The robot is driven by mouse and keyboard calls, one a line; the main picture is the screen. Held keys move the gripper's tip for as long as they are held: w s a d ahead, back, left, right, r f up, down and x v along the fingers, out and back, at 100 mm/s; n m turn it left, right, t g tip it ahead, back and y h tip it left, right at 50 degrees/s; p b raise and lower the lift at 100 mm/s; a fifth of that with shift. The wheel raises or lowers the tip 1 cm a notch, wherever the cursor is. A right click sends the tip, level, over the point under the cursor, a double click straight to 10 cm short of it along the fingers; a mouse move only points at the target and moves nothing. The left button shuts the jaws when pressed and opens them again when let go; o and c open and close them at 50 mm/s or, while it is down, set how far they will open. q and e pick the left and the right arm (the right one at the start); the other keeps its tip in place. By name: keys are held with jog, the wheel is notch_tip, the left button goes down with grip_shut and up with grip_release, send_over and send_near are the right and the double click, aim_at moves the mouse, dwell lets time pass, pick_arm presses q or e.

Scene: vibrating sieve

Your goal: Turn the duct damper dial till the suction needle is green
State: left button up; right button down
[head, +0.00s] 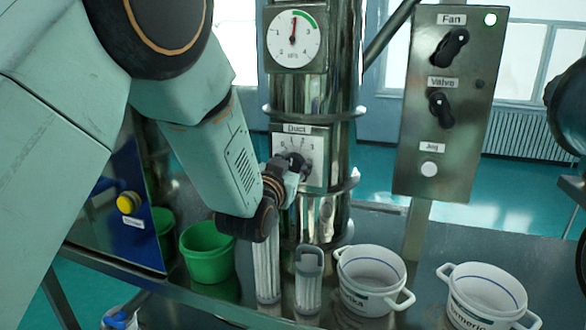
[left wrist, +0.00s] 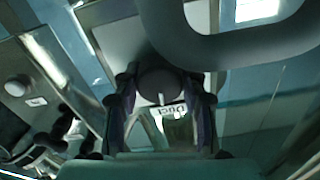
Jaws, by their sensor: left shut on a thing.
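The duct damper dial (head: 295,166) is a dark knob on a white scale plate (head: 314,160) labelled "Duct", on the shiny vertical duct. My left gripper (head: 288,170) is shut on the dial and partly covers it and its scale. In the left wrist view the dial (left wrist: 160,84) sits between the two fingers (left wrist: 161,108), with a white mark on it. The suction gauge (head: 293,39) is above on the same duct. Its red needle points almost straight up, close to the left end of the green arc. My right gripper is not in view.
A control panel (head: 441,185) with Fan and Valve knobs, a Jog button and a lit green lamp stands right. On the metal bench are a green bucket (head: 207,266), two white pots (head: 370,255) (head: 487,277) and two pale upright holders (head: 267,270) (head: 308,285) below my left gripper.

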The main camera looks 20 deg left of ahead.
pick_arm(q)
jog(key=shift+m+b, duration=0.3)
jog(key=shift+m, duration=0.5)
jog(key=o, duration=0.8)
jog(key=shift+c, duration=0.2)
jog(key=o, duration=0.4)
jog(key=shift+s+d+r, duration=0.1)
jog(key=shift+s+r, duration=0.1)
jog(key=shift+s, duration=0.05)
jog(key=shift+w+f, duration=0.15)
